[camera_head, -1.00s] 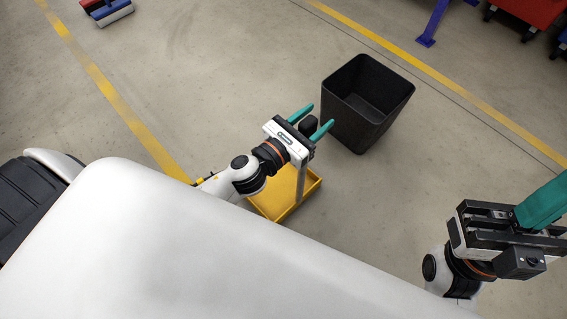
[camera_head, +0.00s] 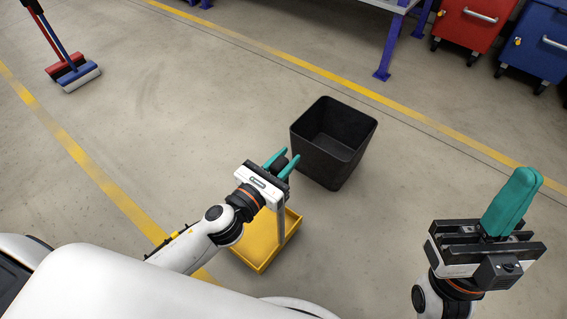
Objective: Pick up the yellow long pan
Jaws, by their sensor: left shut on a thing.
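The yellow long pan (camera_head: 259,257) is an open yellow tray with a grey upright handle, seen low in the middle of the view. The handle's dark top sits between the teal fingers of my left gripper (camera_head: 282,163), which is shut on it. The gripper's body and wrist hide part of the handle and the pan's back. I cannot tell whether the pan touches the floor. My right gripper (camera_head: 513,200) is at the right, away from the pan; its teal fingers look closed together with nothing between them.
A black bin (camera_head: 334,141) stands open on the floor just beyond my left gripper. Red and blue brooms (camera_head: 72,72) are at the upper left. A red cabinet (camera_head: 470,30), a blue cabinet (camera_head: 540,45) and a purple-legged table (camera_head: 390,50) stand at the back. Yellow lines cross the floor.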

